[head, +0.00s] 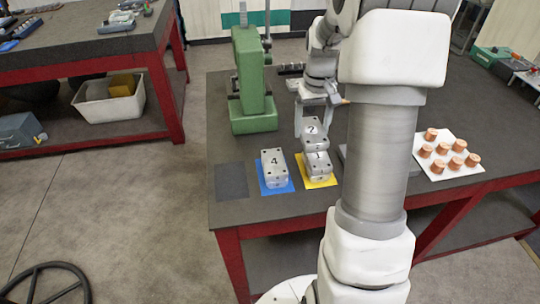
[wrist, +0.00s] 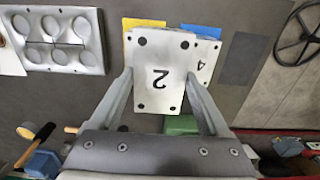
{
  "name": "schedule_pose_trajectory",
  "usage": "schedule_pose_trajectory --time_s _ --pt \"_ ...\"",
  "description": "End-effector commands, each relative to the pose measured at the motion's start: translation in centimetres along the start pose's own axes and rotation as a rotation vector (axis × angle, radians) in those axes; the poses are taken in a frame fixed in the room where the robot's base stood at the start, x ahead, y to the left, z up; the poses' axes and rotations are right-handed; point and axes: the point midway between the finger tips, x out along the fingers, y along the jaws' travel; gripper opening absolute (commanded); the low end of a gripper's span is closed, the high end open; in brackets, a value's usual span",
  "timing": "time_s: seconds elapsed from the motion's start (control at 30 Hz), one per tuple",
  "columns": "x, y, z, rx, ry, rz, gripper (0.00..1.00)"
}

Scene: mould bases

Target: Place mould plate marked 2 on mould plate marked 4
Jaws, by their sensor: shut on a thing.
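The mould plate marked 2 (head: 313,132) is a grey block with dark corner holes. My gripper (head: 318,112) is shut on it, with a finger on each side in the wrist view (wrist: 160,85). In the head view plate 2 shows just behind and above the plate marked 1 (head: 318,165), which sits on a yellow mat (head: 329,181). I cannot tell whether plates 2 and 1 touch. The mould plate marked 4 (head: 273,165) lies on a blue mat (head: 266,189) to the left. In the wrist view plate 4 (wrist: 205,60) is partly hidden behind plate 2.
An empty dark mat (head: 231,182) lies left of the blue mat. A green press (head: 250,85) stands behind. A white tray (head: 470,168) with several copper pieces is at the right. A grey tray with round hollows (wrist: 60,38) shows in the wrist view.

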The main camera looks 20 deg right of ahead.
Motion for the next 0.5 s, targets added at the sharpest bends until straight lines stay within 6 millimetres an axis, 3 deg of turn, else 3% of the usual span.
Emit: schedule_pose_trajectory --time_s 0.3,0.5 --pt "4.0 -6.9 -1.8 -0.006 -0.002 -0.001 0.0" --pt "5.5 -9.1 -2.5 -0.003 -0.001 0.0 0.0"
